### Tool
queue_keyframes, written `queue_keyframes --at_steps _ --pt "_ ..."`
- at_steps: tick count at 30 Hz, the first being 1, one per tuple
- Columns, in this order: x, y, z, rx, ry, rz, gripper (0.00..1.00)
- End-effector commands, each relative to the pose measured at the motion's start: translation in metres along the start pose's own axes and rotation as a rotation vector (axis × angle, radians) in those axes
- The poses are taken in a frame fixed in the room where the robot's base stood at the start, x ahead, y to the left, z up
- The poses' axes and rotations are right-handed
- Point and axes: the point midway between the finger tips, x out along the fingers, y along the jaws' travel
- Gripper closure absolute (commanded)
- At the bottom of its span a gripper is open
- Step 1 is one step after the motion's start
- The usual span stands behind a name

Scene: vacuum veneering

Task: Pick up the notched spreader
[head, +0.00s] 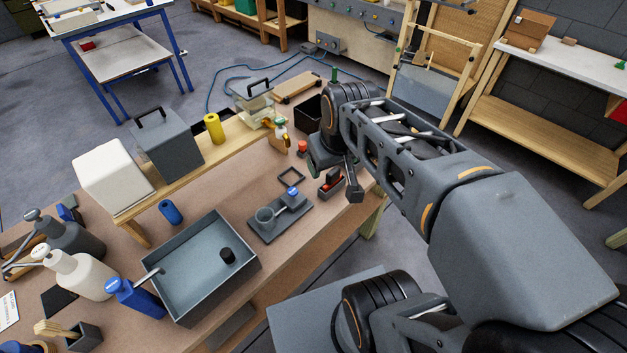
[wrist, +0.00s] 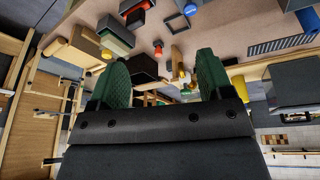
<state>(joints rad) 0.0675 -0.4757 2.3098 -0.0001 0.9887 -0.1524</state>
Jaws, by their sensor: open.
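I cannot pick out the notched spreader with certainty. A small dark holder (head: 330,189) with a red item (head: 333,181) in it stands at the right end of the workbench. The holder also shows at the top of the wrist view (wrist: 134,6). My gripper (wrist: 162,57) has two green fingers set wide apart with nothing held between them. It is at the right end of the bench, near the red-capped bottle (head: 302,146). In the head view my wrist hides most of the gripper.
A black box (head: 308,115) stands just behind my wrist. A grey tray (head: 255,265), a small dark tray with a cup (head: 263,232) and a square frame (head: 291,177) lie on the bench (head: 215,210). A raised wooden shelf (head: 186,179) carries a grey box and a yellow cylinder.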

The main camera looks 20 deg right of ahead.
Motion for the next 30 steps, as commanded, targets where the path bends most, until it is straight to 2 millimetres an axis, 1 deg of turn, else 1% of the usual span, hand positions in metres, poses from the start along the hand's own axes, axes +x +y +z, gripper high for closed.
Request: queue_keyframes --at_steps 1,3,6,9,12,14,16,19,24,30 --pt "0.018 0.009 -0.011 -0.031 -0.043 0.000 0.22" --pt "0.033 0.021 -0.027 -0.088 -0.095 -0.007 0.17" --pt "0.055 0.037 -0.047 -0.167 -0.163 -0.026 0.17" --pt "0.076 0.052 -0.063 -0.236 -0.218 -0.049 0.17" --pt "0.094 0.065 -0.074 -0.287 -0.259 -0.072 0.17" --pt "0.103 0.071 -0.078 -0.310 -0.277 -0.084 0.17" --pt "0.111 0.076 -0.081 -0.327 -0.292 -0.093 0.17" --pt "0.125 0.080 -0.080 -0.340 -0.305 -0.103 0.17" --pt "0.154 0.080 -0.071 -0.344 -0.309 -0.105 0.17" --pt "0.183 0.079 -0.061 -0.341 -0.307 -0.104 0.17"
